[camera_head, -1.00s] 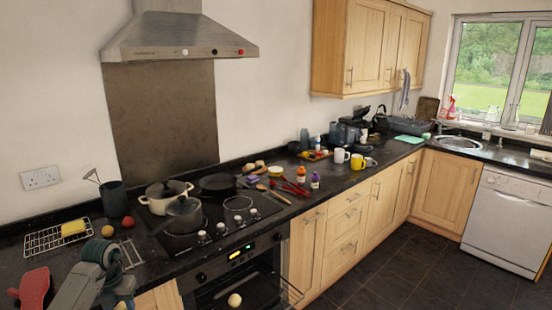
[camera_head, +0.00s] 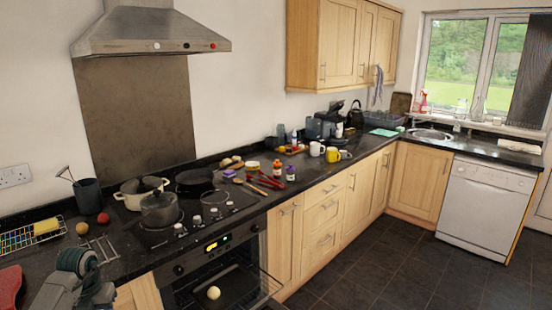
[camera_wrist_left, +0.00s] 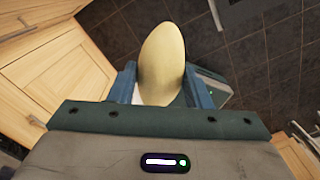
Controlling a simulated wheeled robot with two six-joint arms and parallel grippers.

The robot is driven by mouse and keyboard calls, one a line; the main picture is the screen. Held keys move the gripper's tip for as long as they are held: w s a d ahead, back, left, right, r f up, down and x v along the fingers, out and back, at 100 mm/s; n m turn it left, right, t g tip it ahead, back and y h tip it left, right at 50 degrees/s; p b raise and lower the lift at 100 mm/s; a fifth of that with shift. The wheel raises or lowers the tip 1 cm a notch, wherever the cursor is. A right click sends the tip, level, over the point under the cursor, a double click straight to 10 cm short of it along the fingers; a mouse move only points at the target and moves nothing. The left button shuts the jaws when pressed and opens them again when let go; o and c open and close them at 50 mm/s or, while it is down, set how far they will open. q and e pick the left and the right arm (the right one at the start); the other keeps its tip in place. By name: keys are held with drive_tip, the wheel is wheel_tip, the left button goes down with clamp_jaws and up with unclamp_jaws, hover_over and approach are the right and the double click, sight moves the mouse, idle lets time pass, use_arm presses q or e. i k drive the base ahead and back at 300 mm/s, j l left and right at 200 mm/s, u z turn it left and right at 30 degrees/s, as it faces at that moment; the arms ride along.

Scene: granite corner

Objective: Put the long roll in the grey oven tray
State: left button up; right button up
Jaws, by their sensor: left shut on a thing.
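My left gripper (camera_wrist_left: 160,88) is shut on the long roll (camera_wrist_left: 162,55), a smooth pale-yellow oval, and holds it above the dark tiled floor in the left wrist view. In the head view my left arm enters at the bottom left, and its fingers and the roll are out of frame. The oven door is open. A dark grey flat surface (camera_head: 240,282), perhaps the grey oven tray, shows in the oven opening. A small pale round thing (camera_head: 213,293) appears on or in front of it. My right gripper is not in view.
The black worktop holds a hob with a cream pot (camera_head: 142,192) and a grey pot (camera_head: 160,209). A wire rack (camera_head: 18,240) with a yellow item, utensil pot (camera_head: 88,195) and red ball (camera_head: 103,218) lie left. The open oven door (camera_head: 266,292) juts out; floor to the right is clear.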

sight(240, 285)
drive_tip(key=i+j+u, duration=0.3)
drive_tip(key=i, duration=0.2)
drive_tip(key=i+j+u, duration=0.35)
drive_tip(key=i, duration=0.15)
drive_tip(key=i+j, duration=0.1)
drive_tip(key=j, duration=0.25)
drive_tip(key=i+j, duration=0.15)
drive_tip(key=j, duration=0.25)
